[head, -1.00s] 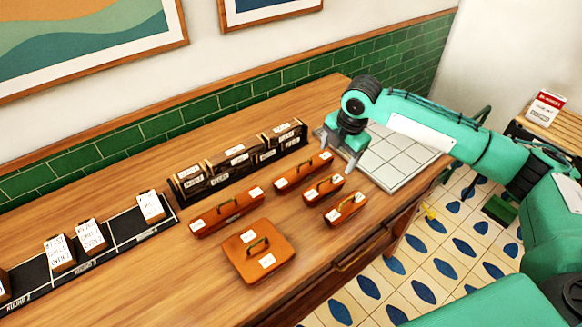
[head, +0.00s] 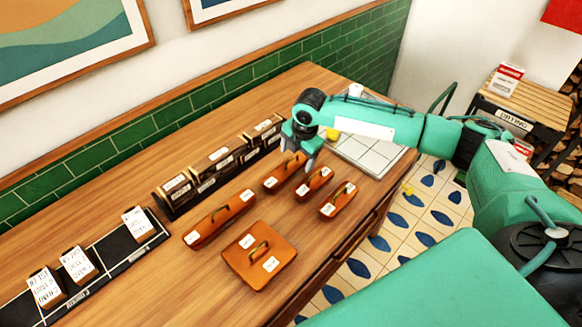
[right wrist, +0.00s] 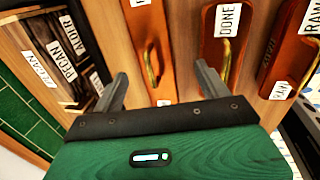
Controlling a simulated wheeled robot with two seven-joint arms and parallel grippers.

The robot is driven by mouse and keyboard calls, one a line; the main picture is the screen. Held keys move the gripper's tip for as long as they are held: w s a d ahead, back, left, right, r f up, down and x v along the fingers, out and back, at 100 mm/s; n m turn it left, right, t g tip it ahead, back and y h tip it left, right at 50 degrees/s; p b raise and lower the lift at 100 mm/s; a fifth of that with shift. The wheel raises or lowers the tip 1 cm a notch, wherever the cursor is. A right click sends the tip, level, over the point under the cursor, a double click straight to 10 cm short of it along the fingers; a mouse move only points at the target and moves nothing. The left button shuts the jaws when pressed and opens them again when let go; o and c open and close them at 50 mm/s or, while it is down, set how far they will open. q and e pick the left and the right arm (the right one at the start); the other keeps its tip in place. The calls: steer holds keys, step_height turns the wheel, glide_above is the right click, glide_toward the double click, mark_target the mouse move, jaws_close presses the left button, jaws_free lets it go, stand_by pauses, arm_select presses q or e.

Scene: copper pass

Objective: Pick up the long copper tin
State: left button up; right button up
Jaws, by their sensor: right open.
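Two long copper tins lie on the wooden counter: the longer one (head: 206,229) at left, and a somewhat shorter one (head: 271,184) to its right. Each has a brass handle and white labels. My right gripper (head: 297,157) is open and empty above the shorter of these two, partly hiding its far end. In the right wrist view, that tin (right wrist: 162,30) lies ahead between the open fingers (right wrist: 162,84), its handle in sight, apart from them. My left gripper is not in view.
Two small copper tins (head: 313,184) (head: 338,202) stand close to the right, and a square tin (head: 258,270) in front. Dark labelled boxes (head: 207,170) stand behind. A white tiled tray (head: 372,154) lies at the back right. A black rack (head: 100,262) is at left.

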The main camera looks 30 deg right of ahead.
mark_target(292, 165)
steer(key=f, duration=0.1)
steer(key=w+f+p, duration=0.1)
steer(key=f, duration=0.2)
steer(key=shift+w+a+p, duration=0.15)
steer(key=shift+a+p, duration=0.2)
steer(key=shift+p, duration=0.05)
steer(key=shift+f, duration=0.45)
steer(key=shift+c, duration=0.5)
steer(key=c, duration=1.4)
steer(key=shift+o, duration=0.2)
steer(key=shift+r, duration=0.1)
